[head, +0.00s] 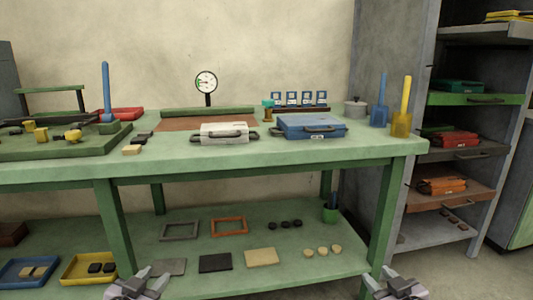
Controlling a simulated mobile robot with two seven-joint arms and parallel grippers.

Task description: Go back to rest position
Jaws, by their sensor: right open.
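My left gripper (138,284) shows at the bottom edge of the head view, left of the middle, in front of the lower shelf of the green workbench (240,155). It is small and cut off by the frame, and I cannot tell whether its jaws are apart. My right gripper (398,287) shows at the bottom edge, right of the middle, near the bench's front right leg. It is open, and I see nothing held in it. Both grippers appear low, below the bench top. Most of both arms is out of view.
Trays and flat pieces lie on the lower shelf (300,262). A grey rack (410,195) stands at right. Floor shows at bottom right.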

